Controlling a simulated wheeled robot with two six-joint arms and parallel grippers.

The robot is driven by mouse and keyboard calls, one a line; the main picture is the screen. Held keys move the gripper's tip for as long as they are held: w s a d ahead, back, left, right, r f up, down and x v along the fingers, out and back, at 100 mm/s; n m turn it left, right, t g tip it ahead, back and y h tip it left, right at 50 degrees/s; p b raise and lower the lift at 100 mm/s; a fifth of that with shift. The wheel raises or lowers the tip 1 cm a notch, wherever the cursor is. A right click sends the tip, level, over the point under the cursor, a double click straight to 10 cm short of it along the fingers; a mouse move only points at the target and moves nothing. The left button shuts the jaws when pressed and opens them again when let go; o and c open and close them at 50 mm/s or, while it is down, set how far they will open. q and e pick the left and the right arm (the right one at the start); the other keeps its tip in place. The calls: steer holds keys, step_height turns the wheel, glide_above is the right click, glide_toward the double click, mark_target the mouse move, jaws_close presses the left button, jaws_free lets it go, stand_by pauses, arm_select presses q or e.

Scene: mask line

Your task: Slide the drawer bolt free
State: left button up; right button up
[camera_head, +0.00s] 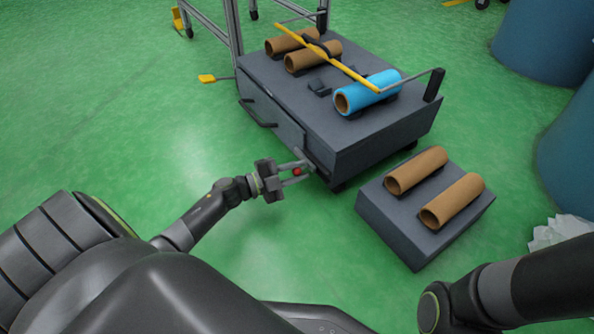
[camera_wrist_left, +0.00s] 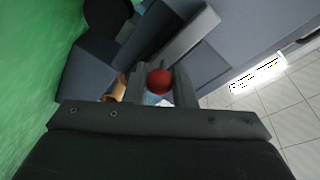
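A dark grey drawer cabinet (camera_head: 385,135) on casters stands at the upper middle of the head view. A dark bar handle (camera_head: 258,112) is on its left-facing side. A small red round knob (camera_head: 297,171), likely the bolt's, is by the cabinet's lower near corner. My left gripper (camera_head: 298,173) has its fingers on either side of the knob. The knob also shows between the fingers in the left wrist view (camera_wrist_left: 160,82). I cannot tell whether the fingers touch it. The bolt's shaft is not clearly visible. My right arm enters at lower right; its gripper is out of view.
Brown tubes (camera_head: 312,57) and a blue roll (camera_head: 367,92) lie on the cabinet top under a yellow bar (camera_head: 335,62). A low grey block (camera_head: 420,235) with two brown tubes (camera_head: 452,201) stands to the right. Blue drums are at the right edge. Green floor lies clear to the left.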

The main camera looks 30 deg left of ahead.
arm_select(q)
jaws_close()
steer(key=shift+s+d+r+p, duration=0.1)
steer(key=shift+d+p, duration=0.15)
steer(key=shift+p, duration=0.1)
steer(key=d+p, duration=0.1)
steer(key=s+d, duration=0.1)
steer(key=d+p, duration=0.1)
steer(key=shift+s+d+p, duration=0.25)
steer(key=shift+s+p, duration=0.05)
steer(key=o, duration=0.6)
jaws_free()
steer(key=shift+d, duration=0.1)
